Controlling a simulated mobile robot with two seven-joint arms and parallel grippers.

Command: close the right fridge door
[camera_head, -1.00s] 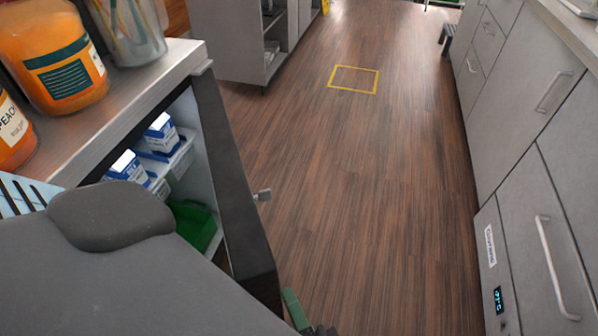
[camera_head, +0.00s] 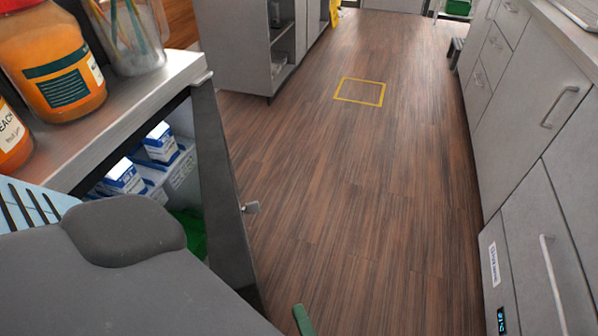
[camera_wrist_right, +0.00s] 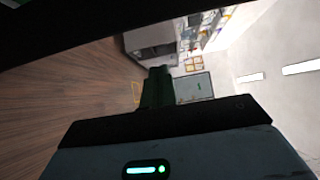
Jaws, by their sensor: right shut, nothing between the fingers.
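The right fridge door (camera_head: 222,190) is a dark slab in the head view, standing open beside the counter on the left. Through the gap I see the fridge interior (camera_head: 186,181). My right gripper (camera_head: 302,320) shows only as a green fingertip at the bottom edge, right of the door's lower end and apart from it in the picture. In the right wrist view my gripper (camera_wrist_right: 158,87) has its green fingers together, empty. Whether it touches the door is not visible. My left gripper is out of view.
Blue-and-white cartons (camera_head: 124,178) and a green item (camera_head: 192,232) are inside the fridge. Orange jars (camera_head: 58,60) and a cup of straws (camera_head: 128,40) stand on the counter (camera_head: 150,105). Grey cabinets (camera_head: 520,90) line the right. The wooden floor (camera_head: 350,190) between is clear.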

